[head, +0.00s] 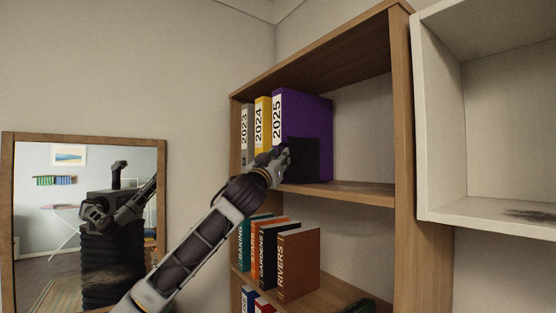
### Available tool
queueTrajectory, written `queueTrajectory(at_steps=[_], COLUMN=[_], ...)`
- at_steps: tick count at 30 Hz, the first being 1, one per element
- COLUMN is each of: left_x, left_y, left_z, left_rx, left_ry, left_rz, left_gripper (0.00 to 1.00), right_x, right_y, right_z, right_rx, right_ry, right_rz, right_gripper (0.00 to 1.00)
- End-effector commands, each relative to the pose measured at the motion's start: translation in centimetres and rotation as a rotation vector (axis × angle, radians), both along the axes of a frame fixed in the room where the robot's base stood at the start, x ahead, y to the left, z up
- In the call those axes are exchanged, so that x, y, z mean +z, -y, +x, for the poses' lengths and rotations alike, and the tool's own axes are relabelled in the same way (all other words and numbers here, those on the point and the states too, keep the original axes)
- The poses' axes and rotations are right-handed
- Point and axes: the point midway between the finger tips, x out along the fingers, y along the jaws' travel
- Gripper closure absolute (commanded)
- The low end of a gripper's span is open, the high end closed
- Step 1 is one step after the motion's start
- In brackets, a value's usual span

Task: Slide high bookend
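The black bookend (305,160) stands upright on the upper shelf of the wooden bookcase, against the right side of the purple 2025 binder (318,112). My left arm reaches up from the lower left. My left gripper (283,158) is at the bookend's left front edge and covers part of it and the lower binder spines. I cannot tell whether it touches the bookend or whether its fingers are open. A yellow 2024 binder (262,118) and a grey 2023 binder (245,125) stand to the left of the purple one. My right gripper is not directly in view.
The upper shelf (350,190) is bare right of the bookend, up to the bookcase's side panel (405,130). Several books, with Rivers (300,262) rightmost, stand on the shelf below. A white wall cabinet (440,120) is at right; a mirror (162,190) at left shows my reflection.

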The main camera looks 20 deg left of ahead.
Motion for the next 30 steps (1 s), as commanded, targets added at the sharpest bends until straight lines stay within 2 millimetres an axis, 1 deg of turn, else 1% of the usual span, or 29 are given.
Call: queueTrajectory(at_steps=[1,7,22,26,30], left_x=[0.0,0.0,-0.1,-0.1,-0.2], left_y=[0.0,0.0,0.2,0.8,1.9], left_z=[0.0,0.0,-0.2,-0.6,-1.4], left_rx=[0.0,0.0,-0.001,-0.002,-0.006], left_ry=[0.0,0.0,0.0,0.0,0.0], left_rz=[0.0,0.0,0.0,0.001,-0.001], left_gripper=[0.74,1.0,1.0,1.0,1.0], right_x=[0.0,0.0,-0.1,-0.4,-0.8], right_y=[0.0,-0.1,-0.4,-0.4,-0.4], right_z=[0.0,0.0,0.0,0.0,0.0], right_rx=[0.0,0.0,-0.002,-0.002,-0.002], right_ry=[0.0,0.0,0.0,0.0,0.0], right_rz=[0.0,0.001,0.004,0.004,0.004], right_gripper=[0.6,0.6,0.6,0.6,0.6])
